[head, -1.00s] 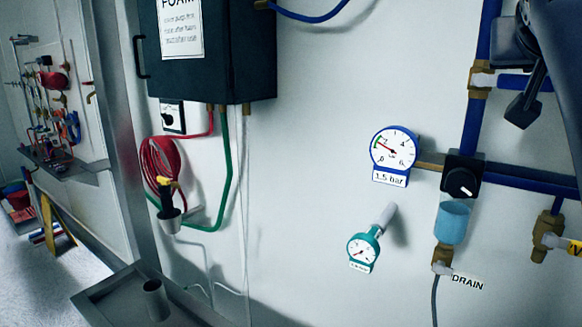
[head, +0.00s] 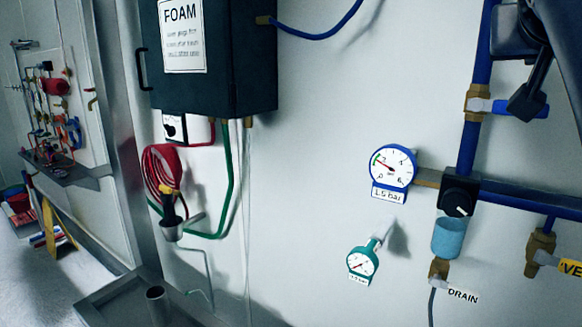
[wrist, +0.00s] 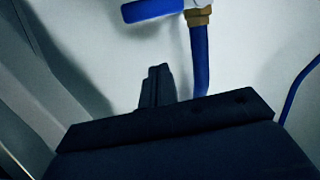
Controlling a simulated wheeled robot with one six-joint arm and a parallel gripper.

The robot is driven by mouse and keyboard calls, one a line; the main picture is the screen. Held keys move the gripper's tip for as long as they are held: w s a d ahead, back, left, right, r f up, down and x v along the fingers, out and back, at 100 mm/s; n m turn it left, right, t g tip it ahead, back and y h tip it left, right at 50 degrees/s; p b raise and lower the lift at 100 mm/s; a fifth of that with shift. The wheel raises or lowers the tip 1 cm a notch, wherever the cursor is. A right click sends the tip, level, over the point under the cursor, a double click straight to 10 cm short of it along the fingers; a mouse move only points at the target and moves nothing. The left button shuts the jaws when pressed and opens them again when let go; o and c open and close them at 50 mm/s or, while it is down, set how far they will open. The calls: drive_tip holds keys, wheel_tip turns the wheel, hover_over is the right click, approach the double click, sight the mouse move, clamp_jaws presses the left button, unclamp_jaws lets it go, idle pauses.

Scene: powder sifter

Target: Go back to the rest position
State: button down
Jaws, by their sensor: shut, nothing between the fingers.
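My gripper (head: 523,112) is at the top right of the head view, dark and shut, with nothing held. Its fingertips overlap the blue valve handle (head: 541,110) in the picture; I cannot tell the gap between them. In the wrist view my shut fingers (wrist: 157,85) stand up against the pale wall. There the blue handle (wrist: 152,9) shows at the top, apart from the fingers, with a brass fitting (wrist: 198,17) beside it.
A blue pipe (head: 470,145) with a black regulator knob (head: 459,200) runs along the right wall. A blue-rimmed gauge (head: 391,167) and a teal gauge (head: 362,262) stick out from it. A dark FOAM box (head: 240,60) hangs left.

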drive_tip(key=b+v, duration=0.1)
drive_tip(key=v, duration=0.6)
drive_tip(key=w+d+f+b, duration=0.3)
drive_tip(key=w+d+f, duration=0.2)
drive_tip(key=w+f, duration=0.2)
drive_tip(key=shift+w+a+r+n+g+h+p, duration=0.15)
drive_tip(key=shift+w+a+r+n+h+p, duration=0.5)
drive_tip(key=shift+n, duration=0.95)
drive_tip(key=shift+w+a+r+n+g+h+p, duration=0.25)
drive_tip(key=shift+w+a+r+n+h, duration=0.25)
drive_tip(key=shift+w+a+r+n, duration=0.75)
drive_tip(key=shift+w+a+r+n+g+h+p, duration=0.1)
drive_tip(key=shift+a+r+n+h+p, duration=0.3)
drive_tip(key=shift+n, duration=1.55)
drive_tip(key=shift+a+f, duration=0.15)
drive_tip(key=shift+a, duration=0.05)
